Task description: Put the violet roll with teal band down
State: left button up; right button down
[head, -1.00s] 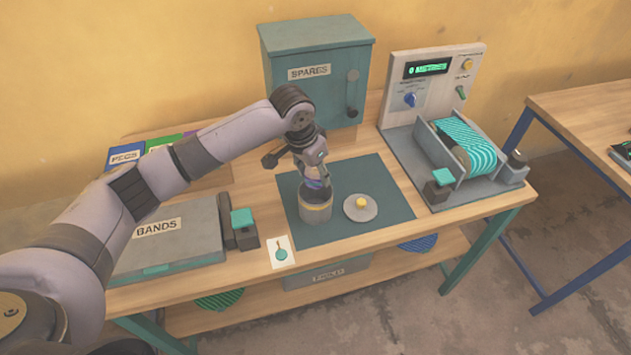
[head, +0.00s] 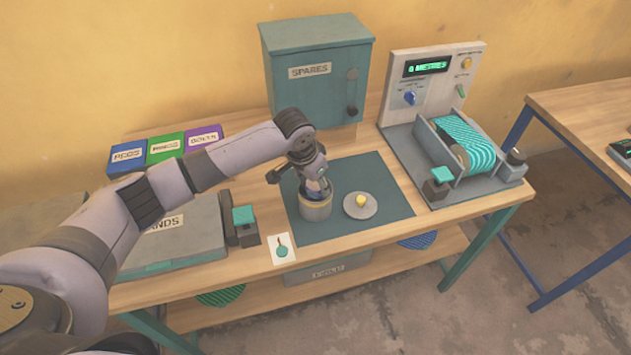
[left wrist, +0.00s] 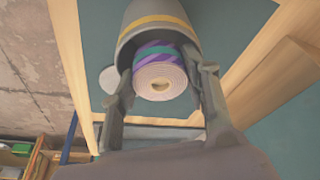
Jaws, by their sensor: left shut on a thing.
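The violet roll with teal band (left wrist: 160,72) is between the two fingers of my left gripper (left wrist: 160,90) in the left wrist view. Its pale spiral end faces the camera. My left gripper is shut on it, pointing down at the mouth of a grey canister (head: 316,211) with a yellow band. The canister also shows in the left wrist view (left wrist: 135,14). The roll's far end is at or inside the canister's mouth; how deep I cannot tell. In the head view the gripper (head: 318,190) mostly hides the roll. My right gripper is not in view.
The canister stands on a dark mat (head: 375,180). A round lid (head: 352,212) with a yellow knob lies right of it. A spares cabinet (head: 315,90) stands behind, a machine with a striped roll (head: 470,140) to the right, and a bands case (head: 180,250) to the left.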

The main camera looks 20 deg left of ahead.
pick_arm(q)
jog(key=shift+s+f, duration=0.25)
jog(key=shift+f, duration=0.2)
jog(key=o, duration=1.1)
jog(key=shift+f, duration=0.15)
jog(key=shift+c, duration=0.2)
jog(key=shift+o, duration=0.5)
jog(key=shift+a, duration=0.1)
jog(key=shift+w+r, duration=0.15)
jog(key=shift+r, duration=0.35)
jog(key=b+v, duration=0.1)
jog(key=v, duration=1.1)
jog(key=shift+w+r+b, duration=0.2)
jog(key=shift+r+b, duration=0.15)
jog(key=shift+r, duration=0.05)
jog(key=shift+f, duration=0.1)
